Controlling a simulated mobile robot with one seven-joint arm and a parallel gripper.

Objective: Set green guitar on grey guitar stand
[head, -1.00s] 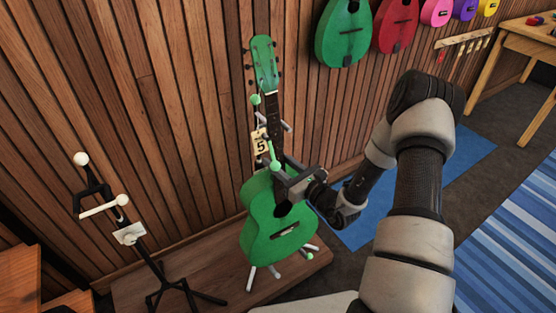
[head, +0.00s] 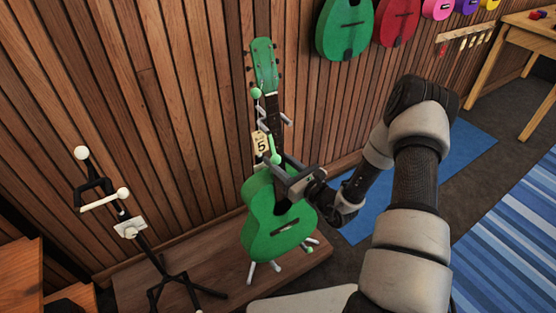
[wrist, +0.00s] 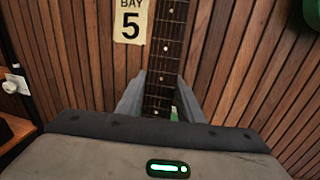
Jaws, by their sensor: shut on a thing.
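The green guitar (head: 266,222) is upright in the head view, headstock up, its body in front of a grey stand (head: 287,119) with green ball tips. My gripper (head: 280,178) is shut on the guitar's neck just above the body. In the wrist view the dark fretboard (wrist: 166,60) passes between my gripper's two fingers (wrist: 160,95). The stand's legs (head: 275,266) show below the body. The guitar hides most of the stand, so I cannot tell whether it rests on the supports.
A tag reading 5 (head: 260,144) hangs by the neck. A black stand with white ball tips (head: 125,228) stands empty at left. Both are on a wooden platform (head: 215,268) against a slatted wall. Coloured instruments (head: 345,28) hang at upper right. A blue mat (head: 420,190) lies right.

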